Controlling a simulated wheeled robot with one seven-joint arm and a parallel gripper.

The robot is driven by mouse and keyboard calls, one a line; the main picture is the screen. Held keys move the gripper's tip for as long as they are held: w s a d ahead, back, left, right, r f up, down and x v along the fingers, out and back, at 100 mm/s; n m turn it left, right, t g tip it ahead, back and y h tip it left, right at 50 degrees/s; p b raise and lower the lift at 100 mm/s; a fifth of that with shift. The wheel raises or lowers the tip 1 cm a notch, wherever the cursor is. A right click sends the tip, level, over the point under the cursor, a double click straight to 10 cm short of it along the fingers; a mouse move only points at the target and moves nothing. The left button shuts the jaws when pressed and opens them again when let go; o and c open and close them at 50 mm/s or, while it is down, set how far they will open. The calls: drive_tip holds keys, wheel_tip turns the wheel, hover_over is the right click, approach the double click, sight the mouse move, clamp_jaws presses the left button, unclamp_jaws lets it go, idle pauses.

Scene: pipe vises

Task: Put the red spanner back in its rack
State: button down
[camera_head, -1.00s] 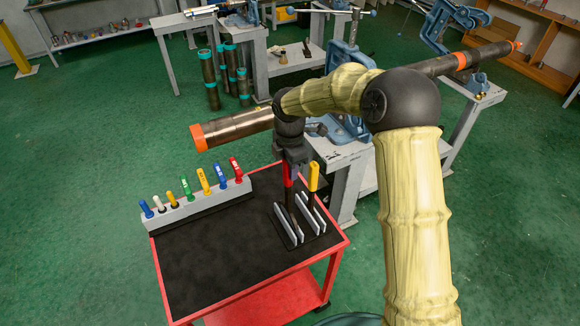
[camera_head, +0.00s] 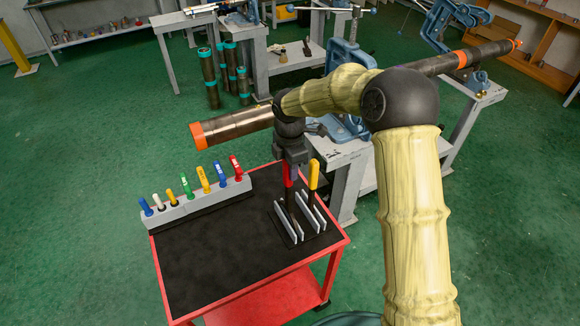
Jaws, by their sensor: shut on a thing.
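The red spanner (camera_head: 287,174) has a red handle and stands upright, handle up, with its dark lower part between the grey plates of the rack. The rack (camera_head: 308,229) is a dark base with several upright grey plates, at the right side of the cart top. My gripper (camera_head: 289,163) points down and is shut on the top of the red handle. I cannot tell whether the spanner's lower end rests on the rack base. A yellow-handled spanner (camera_head: 313,174) stands upright in the rack just to the right.
A grey holder (camera_head: 180,212) with several coloured handles, one of them red (camera_head: 236,168), runs along the cart's left back edge. The black cart top (camera_head: 215,265) is clear in front. A pipe with an orange end (camera_head: 235,127) juts out behind my gripper.

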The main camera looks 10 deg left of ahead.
drive_tip(key=shift+f+b, duration=1.05)
drive_tip(key=shift+f, duration=1.65)
idle(3.4)
drive_tip(key=c, duration=1.1)
unclamp_jaws()
drive_tip(key=shift+o, duration=0.2)
wheel_tip(320, 180, up, 17)
drive_tip(key=shift+r+b, duration=0.2)
drive_tip(key=shift+b, duration=0.8)
